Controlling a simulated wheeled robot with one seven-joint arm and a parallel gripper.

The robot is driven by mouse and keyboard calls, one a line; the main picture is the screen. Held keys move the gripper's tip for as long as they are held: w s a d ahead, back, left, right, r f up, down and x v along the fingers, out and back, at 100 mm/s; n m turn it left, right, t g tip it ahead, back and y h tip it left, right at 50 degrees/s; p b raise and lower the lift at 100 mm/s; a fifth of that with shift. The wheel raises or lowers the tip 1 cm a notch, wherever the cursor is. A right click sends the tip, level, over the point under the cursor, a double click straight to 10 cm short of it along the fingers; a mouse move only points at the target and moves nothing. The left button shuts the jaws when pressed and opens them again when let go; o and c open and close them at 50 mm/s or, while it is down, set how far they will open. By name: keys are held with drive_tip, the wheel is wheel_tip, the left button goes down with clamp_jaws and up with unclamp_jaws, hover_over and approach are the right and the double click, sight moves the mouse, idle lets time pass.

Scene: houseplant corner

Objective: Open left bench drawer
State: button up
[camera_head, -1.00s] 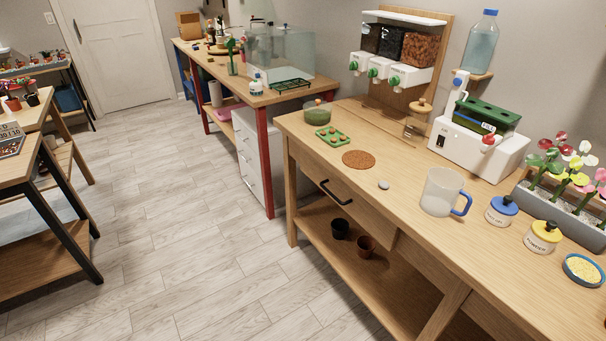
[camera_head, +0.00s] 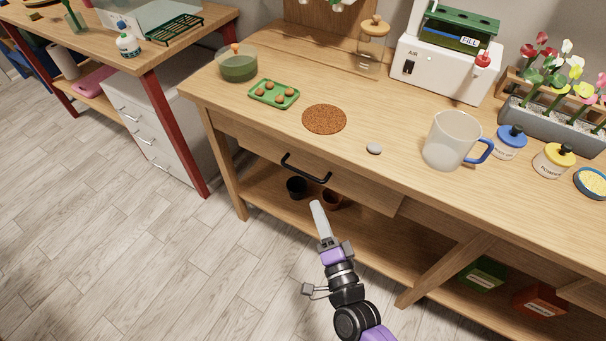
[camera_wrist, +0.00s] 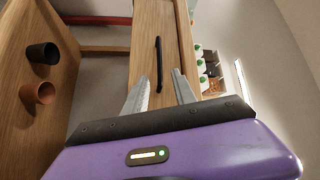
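The left bench drawer (camera_head: 353,188) is a wooden front under the bench top, with a black bar handle (camera_head: 306,168). It looks shut. My gripper (camera_head: 317,206) is in front of and below the handle in the head view, apart from it. In the wrist view the drawer front (camera_wrist: 145,62) runs up the middle, with the handle (camera_wrist: 158,62) upright in the picture. The two fingers of my gripper (camera_wrist: 160,88) stand apart on either side of the handle's lower end line, with nothing between them. The handle lies beyond the fingertips.
A lower shelf (camera_head: 265,192) holds a black pot (camera_head: 297,187) and a brown pot (camera_head: 332,198). On the bench top are a green tray (camera_head: 274,94), a cork mat (camera_head: 324,119), a grey stone (camera_head: 374,149) and a mug (camera_head: 451,140). The floor to the left is clear.

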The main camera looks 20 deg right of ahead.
drive_tip(key=m, duration=0.2)
approach(302, 172)
drive_tip(key=w, duration=0.2)
drive_tip(key=shift+w+d+r, duration=0.1)
drive_tip(key=shift+w+d, duration=0.1)
drive_tip(key=shift+w, duration=1.15)
drive_tip(key=shift+w+d, duration=0.2)
drive_tip(key=shift+w, duration=1.1)
drive_tip(key=shift+w+d+r, duration=0.1)
drive_tip(key=shift+w+d, duration=0.1)
drive_tip(key=shift+w, duration=1.15)
clamp_jaws()
